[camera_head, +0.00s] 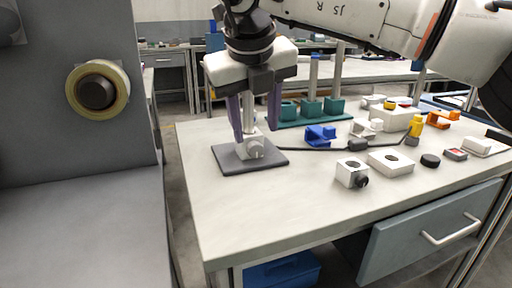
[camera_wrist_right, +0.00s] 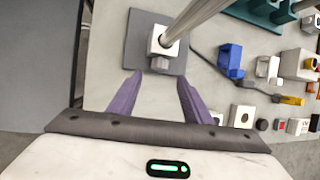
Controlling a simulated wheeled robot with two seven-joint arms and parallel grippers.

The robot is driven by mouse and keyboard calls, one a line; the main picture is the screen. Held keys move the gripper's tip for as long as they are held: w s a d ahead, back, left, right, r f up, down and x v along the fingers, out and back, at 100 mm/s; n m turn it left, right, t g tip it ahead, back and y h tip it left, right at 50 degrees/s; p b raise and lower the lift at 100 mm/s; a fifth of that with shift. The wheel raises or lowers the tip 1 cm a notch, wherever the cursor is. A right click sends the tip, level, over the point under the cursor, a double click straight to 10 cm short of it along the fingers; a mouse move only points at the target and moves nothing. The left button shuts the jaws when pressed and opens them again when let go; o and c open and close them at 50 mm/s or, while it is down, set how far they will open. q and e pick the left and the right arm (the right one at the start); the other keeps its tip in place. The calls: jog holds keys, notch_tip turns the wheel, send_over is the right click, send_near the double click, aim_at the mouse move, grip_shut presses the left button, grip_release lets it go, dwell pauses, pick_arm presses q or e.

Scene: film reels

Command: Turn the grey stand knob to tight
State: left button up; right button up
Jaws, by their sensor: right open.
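The grey stand has a flat dark grey base plate (camera_head: 228,160) on the table's left part. Its upright rod and pale block (camera_wrist_right: 163,42) show in the right wrist view. The grey knob (camera_head: 256,151) sits low on the front of the block; it also shows in the right wrist view (camera_wrist_right: 160,64). My right gripper (camera_head: 256,134) is open, its purple fingers pointing down at the stand. In the right wrist view the fingertips (camera_wrist_right: 160,78) are on either side of the knob's line, just short of it, with nothing between them. My left gripper is not in view.
Teal holders with posts (camera_head: 311,106) stand behind. A blue bracket (camera_head: 320,135), a white block with a dark knob (camera_head: 352,173) and a white box (camera_head: 390,162) lie right of the stand. A tape roll (camera_head: 98,88) is on the grey panel. The table front is clear.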

aim_at(256, 149)
pick_arm(q)
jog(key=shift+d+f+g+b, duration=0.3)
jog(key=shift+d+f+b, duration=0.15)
jog(key=shift+b, duration=0.15)
pick_arm(e)
jog(key=x, duration=0.6)
jog(key=shift+w+f, duration=0.1)
jog(key=shift+f, duration=0.1)
jog(key=shift+c, duration=0.6)
jog(key=c, duration=0.9)
jog(key=shift+c, duration=0.2)
